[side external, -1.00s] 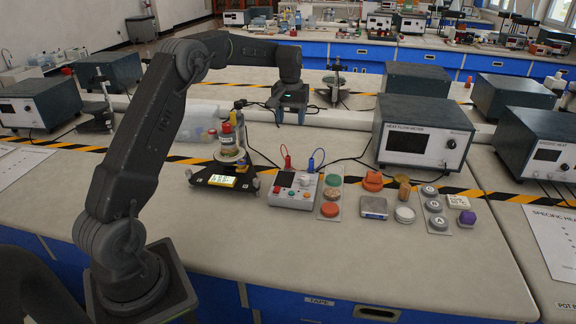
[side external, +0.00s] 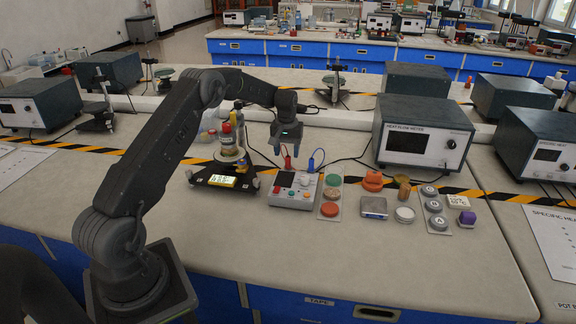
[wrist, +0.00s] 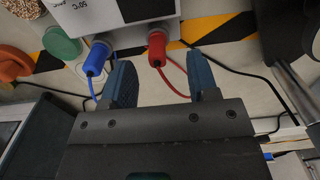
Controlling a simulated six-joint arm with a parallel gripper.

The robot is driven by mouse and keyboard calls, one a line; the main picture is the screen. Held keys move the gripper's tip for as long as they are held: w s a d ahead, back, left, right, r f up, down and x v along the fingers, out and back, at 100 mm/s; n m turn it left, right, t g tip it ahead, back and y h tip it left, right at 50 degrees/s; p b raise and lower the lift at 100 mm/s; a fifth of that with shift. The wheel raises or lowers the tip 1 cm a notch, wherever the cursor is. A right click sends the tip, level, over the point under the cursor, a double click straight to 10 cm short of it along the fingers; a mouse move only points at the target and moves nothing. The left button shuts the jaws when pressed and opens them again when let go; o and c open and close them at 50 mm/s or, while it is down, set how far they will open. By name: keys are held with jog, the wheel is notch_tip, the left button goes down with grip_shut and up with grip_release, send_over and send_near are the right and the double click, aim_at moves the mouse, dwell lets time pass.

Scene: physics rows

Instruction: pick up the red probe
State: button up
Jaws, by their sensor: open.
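The red probe (side external: 287,162) is plugged upright into the back of a white meter box (side external: 293,189). In the wrist view the red probe (wrist: 157,48) stands at the box's edge with a red lead trailing from it. It lies just beyond and between my fingertips, apart from them. My gripper (side external: 286,147) hangs pointing down just above and behind the red probe. In the wrist view my gripper (wrist: 160,74) is open, with nothing between its fingers.
A blue probe (wrist: 96,58) stands beside the red one, close to a finger. A stand with coloured weights (side external: 229,143) is left of the meter. A large heat flow meter (side external: 421,135) stands at the back right.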

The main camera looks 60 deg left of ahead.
aim_at(288, 156)
jog(key=f, duration=0.4)
jog(key=shift+w+f, duration=0.2)
jog(key=shift+c, duration=0.2)
grip_shut()
jog(key=shift+r, duration=0.15)
